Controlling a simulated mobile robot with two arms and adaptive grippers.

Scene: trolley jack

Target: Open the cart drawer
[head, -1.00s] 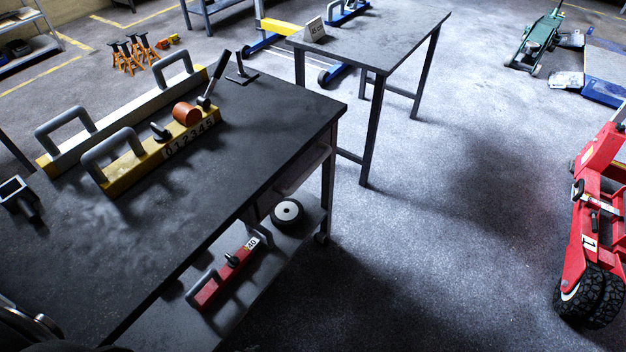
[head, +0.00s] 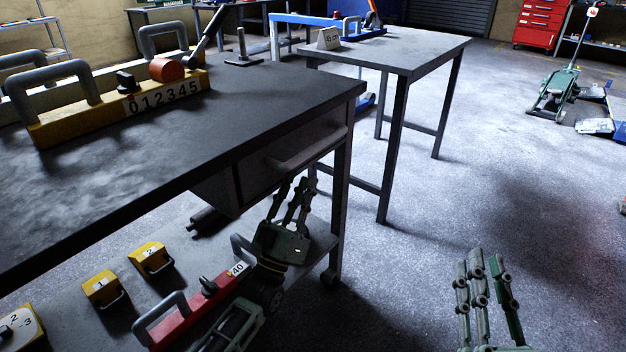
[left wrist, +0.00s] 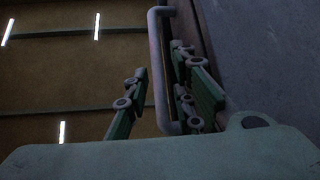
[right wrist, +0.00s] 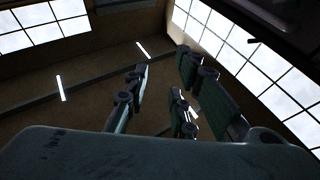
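The cart (head: 100,190) has a dark top and a drawer (head: 255,182) under its right end. The drawer looks shut, with a grey bar handle (head: 300,153) across its front. My left gripper (head: 296,188) is just below the handle, fingers pointing up. In the left wrist view the handle (left wrist: 158,60) runs down between the spread fingers of my left gripper (left wrist: 160,95). I cannot tell whether they touch it. My right gripper (head: 483,275) is open and empty, low over the floor to the right; its spread fingers (right wrist: 155,95) show in the right wrist view.
On the cart top are yellow bars with grey handles (head: 120,105). The lower shelf holds a red bar marked 40 (head: 200,312) and small yellow blocks (head: 102,288). A second table (head: 400,55) stands behind.

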